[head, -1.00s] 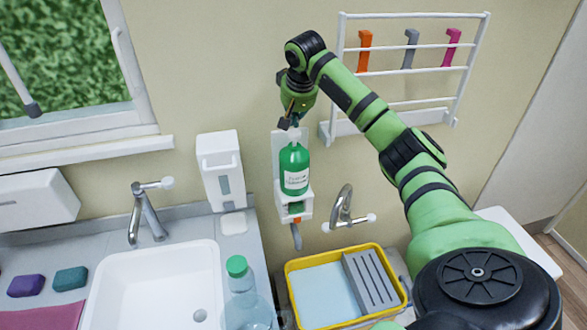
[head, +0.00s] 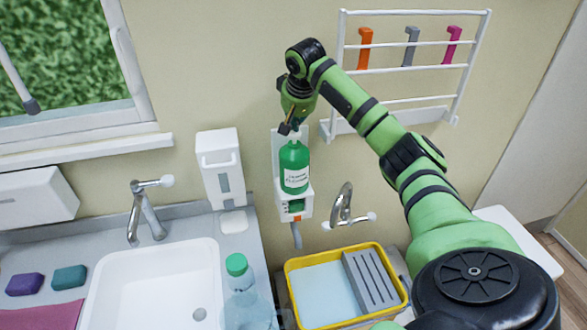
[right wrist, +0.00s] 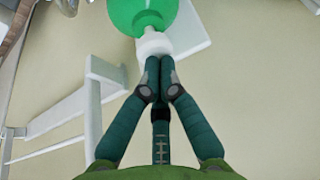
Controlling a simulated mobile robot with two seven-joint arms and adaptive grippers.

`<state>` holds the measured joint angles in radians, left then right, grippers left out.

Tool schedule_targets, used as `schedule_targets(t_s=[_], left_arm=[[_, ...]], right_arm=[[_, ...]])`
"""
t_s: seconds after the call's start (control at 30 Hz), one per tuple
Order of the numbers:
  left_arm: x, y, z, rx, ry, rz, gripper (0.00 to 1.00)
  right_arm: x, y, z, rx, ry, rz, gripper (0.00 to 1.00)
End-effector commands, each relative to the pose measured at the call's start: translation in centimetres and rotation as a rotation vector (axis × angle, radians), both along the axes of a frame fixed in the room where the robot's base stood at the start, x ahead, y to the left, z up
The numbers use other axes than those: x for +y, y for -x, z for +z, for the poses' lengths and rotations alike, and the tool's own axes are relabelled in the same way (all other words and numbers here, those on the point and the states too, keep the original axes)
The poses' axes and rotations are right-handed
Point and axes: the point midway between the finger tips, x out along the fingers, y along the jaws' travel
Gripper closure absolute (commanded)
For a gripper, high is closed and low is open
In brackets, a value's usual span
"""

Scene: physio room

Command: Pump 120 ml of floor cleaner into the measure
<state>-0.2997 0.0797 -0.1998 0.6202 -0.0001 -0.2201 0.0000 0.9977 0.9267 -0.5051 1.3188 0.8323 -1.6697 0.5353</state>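A green bottle (head: 294,168) with a white floor-cleaner label stands upright in a white wall holder (head: 307,207). Its white pump top (right wrist: 152,44) shows in the right wrist view, just beyond my fingertips. My right gripper (head: 289,127) is directly above the bottle, with its fingers pointing down. In the right wrist view my right gripper (right wrist: 160,62) has its fingertips together at the pump top, apparently touching it, with nothing seen between them. I cannot make out a measure in either view. My left gripper is not in view.
A yellow-rimmed basin (head: 291,283) with a grey slatted insert sits below the wall tap (head: 342,208). A white dispenser (head: 220,165) and a white rack (head: 400,72) are on the wall.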

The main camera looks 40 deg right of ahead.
Motion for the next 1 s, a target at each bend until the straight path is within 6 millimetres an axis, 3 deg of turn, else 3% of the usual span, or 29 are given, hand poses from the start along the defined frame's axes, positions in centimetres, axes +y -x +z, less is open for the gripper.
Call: schedule_targets(t_s=[0.23, 0.5, 1.0], left_arm=[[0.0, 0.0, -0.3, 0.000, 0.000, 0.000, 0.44], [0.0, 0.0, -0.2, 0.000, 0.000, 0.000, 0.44], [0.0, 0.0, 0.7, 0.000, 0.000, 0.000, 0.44]], right_arm=[[0.1, 0.1, -1.3, 0.008, -0.002, 0.001, 1.00], [0.2, 0.1, -1.2, 0.011, -0.003, 0.002, 1.00], [0.1, 0.1, 1.5, 0.007, -0.002, 0.001, 1.00]])
